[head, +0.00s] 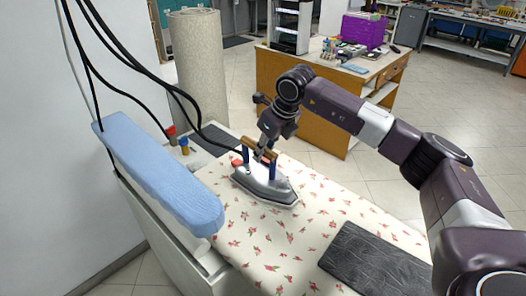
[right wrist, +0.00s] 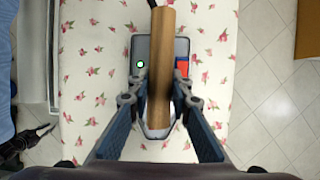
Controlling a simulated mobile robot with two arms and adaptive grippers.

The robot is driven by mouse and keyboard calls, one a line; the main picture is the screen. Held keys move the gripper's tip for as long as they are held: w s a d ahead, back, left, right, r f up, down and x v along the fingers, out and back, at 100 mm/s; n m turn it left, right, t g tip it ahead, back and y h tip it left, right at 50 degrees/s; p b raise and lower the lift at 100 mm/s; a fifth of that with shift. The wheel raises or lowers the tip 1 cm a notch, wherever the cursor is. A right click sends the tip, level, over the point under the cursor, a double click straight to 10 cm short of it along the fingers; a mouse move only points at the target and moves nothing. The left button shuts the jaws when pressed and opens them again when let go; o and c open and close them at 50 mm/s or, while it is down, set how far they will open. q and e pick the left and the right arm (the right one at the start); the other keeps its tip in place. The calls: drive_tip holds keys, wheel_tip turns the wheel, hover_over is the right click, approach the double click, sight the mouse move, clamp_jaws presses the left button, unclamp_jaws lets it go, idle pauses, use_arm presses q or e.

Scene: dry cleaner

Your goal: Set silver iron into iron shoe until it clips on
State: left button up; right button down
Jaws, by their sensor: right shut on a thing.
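The silver iron (head: 262,188) sits low over the flowered ironing surface, its pointed end toward the lower right in the head view. Its wooden handle (head: 259,148) is on top. My right gripper (head: 264,157) is shut on the handle from above. In the right wrist view the wooden handle (right wrist: 161,70) runs between the two blue fingers, with the iron's dark top and a green light (right wrist: 141,64) below. I cannot make out a separate iron shoe; the iron's underside is hidden, and I cannot tell whether it touches anything. My left gripper does not show in the head view.
The flowered ironing surface (head: 240,254) has free room around the iron. A dark mat (head: 375,263) lies at the lower right. A blue padded board (head: 158,176) borders the left. Black cables (head: 147,74) hang at the upper left. A wooden counter (head: 317,108) stands behind.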

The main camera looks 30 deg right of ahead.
drive_tip(key=shift+a+r, duration=0.1)
idle(1.0)
drive_tip(key=shift+r, duration=0.2)
